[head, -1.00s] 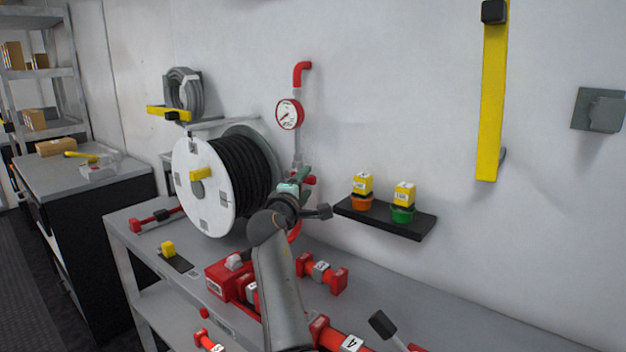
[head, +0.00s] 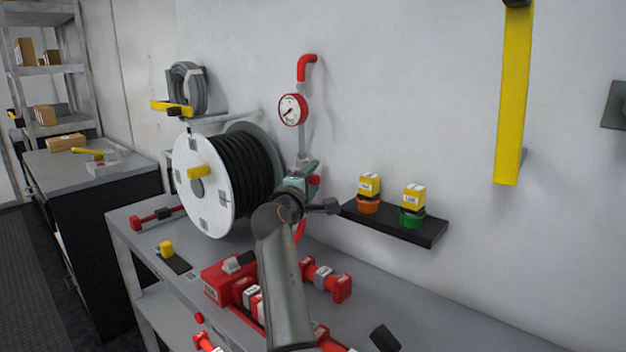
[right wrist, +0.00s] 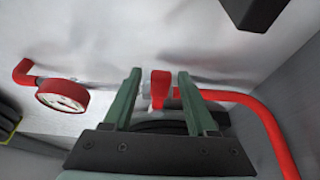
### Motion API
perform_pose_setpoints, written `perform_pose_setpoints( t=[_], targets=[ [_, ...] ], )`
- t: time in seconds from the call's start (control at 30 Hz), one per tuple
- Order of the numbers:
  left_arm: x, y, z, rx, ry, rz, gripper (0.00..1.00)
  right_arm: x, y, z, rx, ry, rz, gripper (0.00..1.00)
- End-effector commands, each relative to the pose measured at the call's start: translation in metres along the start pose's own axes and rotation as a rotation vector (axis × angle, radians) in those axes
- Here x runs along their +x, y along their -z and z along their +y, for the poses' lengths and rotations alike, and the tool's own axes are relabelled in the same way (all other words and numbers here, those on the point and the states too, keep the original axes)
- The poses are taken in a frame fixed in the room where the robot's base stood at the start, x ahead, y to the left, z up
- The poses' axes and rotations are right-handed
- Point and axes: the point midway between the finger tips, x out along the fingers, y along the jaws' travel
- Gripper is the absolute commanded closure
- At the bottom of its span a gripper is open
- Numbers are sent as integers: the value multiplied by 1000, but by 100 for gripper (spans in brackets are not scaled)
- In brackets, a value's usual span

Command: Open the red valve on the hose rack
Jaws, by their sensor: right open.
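The red valve handle (right wrist: 160,88) shows between the two green fingers of my right gripper (right wrist: 160,76) in the right wrist view. The fingers are open, one on each side of the handle, with gaps visible. In the head view the right gripper (head: 308,172) is at the pipe below the gauge, and a bit of the red valve (head: 314,181) shows beside it. The rest of the valve is hidden behind my gripper and wrist. My left gripper is not in view.
The hose reel (head: 206,187) stands just left of my right gripper. A red-rimmed gauge (head: 293,109) is above it. A black shelf (head: 392,222) with small containers is to the right. Red fittings (head: 325,279) lie on the grey bench (head: 430,305) below.

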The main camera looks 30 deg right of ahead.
Motion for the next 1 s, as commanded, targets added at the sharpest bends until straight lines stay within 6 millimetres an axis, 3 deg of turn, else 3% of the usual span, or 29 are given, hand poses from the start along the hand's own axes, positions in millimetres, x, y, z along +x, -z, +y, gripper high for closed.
perform_pose_setpoints(
  t=[0.07,0.53,1.0],
  targets=[
    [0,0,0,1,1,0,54,0,0,0,0,0,0,46],
    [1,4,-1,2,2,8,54,0,0,0,0,0,0,99],
    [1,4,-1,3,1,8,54,0,0,0,0,0,0,100]
  ],
)
